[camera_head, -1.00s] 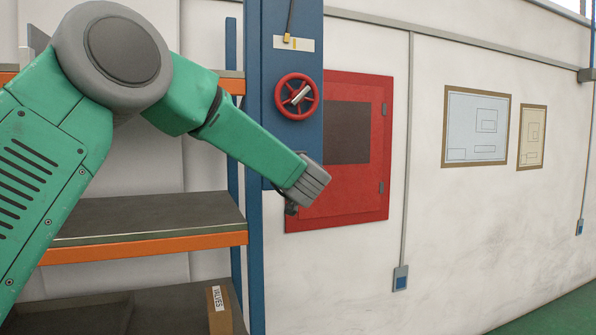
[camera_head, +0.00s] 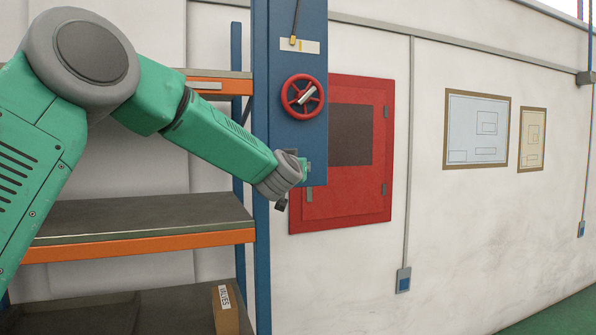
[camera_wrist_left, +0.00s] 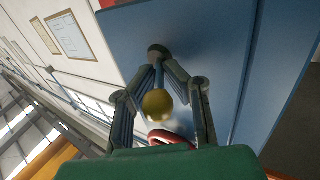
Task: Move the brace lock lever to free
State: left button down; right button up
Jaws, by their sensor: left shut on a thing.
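A lever with a yellow ball knob (camera_wrist_left: 158,103) and a thin shaft stands on the blue post in the left wrist view. Its round dark pivot (camera_wrist_left: 158,52) is above the knob in that picture. My left gripper (camera_wrist_left: 158,72) is shut on the lever's shaft, a finger on each side, with the knob between the fingers. In the head view my left gripper (camera_head: 303,168) is at the lower front of the blue post (camera_head: 290,140), below the red handwheel, and it hides the lever there. My right gripper is not in view.
A red handwheel (camera_head: 303,97) is just above my gripper. A thin rod with a yellow tip (camera_head: 293,40) hangs over a pale plate higher up. A red wall cabinet (camera_head: 345,205) stands to the right. Orange-edged shelves (camera_head: 150,243) and a carton (camera_head: 226,310) lie left and below.

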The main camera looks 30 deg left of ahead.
pick_arm(q)
jog(key=c, duration=1.7)
grip_release()
jog(key=shift+r, duration=0.25)
jog(key=shift+o, duration=0.3)
jog(key=shift+s+d+r, duration=0.2)
jog(key=shift+s, duration=0.2)
jog(key=shift+f, duration=0.1)
jog(key=shift+s+d+f, duration=0.15)
jog(key=shift+s+d, duration=0.1)
jog(key=shift+s, duration=0.05)
jog(key=v, duration=1.1)
jog(key=shift+s+d, duration=0.15)
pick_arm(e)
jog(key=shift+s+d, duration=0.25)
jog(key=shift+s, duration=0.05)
pick_arm(q)
jog(key=shift+a, duration=0.35)
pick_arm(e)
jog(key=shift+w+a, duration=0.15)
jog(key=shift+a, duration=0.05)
pick_arm(q)
jog(key=shift+d, duration=0.2)
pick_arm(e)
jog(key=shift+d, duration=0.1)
